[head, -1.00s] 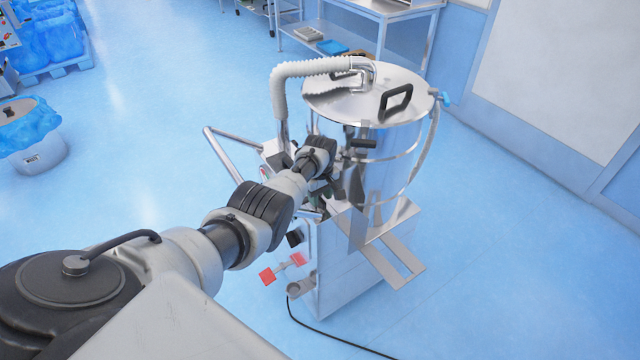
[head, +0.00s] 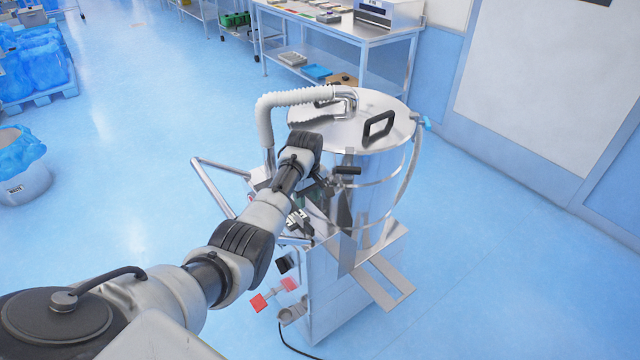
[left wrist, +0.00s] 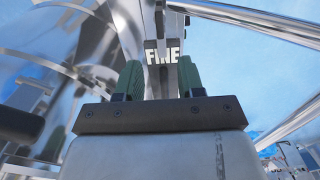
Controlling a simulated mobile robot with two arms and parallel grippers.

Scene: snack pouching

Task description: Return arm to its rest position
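My left arm (head: 232,255) reaches from the lower left of the head view to the steel drum machine (head: 375,195). My left gripper (head: 326,190) is at the front left side of the drum, small and partly hidden by my wrist. In the left wrist view its two green fingers (left wrist: 160,80) stand apart with nothing held between them. A "FINE" label (left wrist: 162,56) on a metal part shows beyond the gap. I cannot tell whether the fingers touch the machine. My right gripper is not in view.
A white ribbed hose (head: 265,120) and a tubular handle (head: 212,185) are close to my left arm. The lid (head: 345,125) has a black handle. A steel table (head: 340,32) stands behind. A blue-lined bin (head: 22,170) is at the left. Blue floor is open between.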

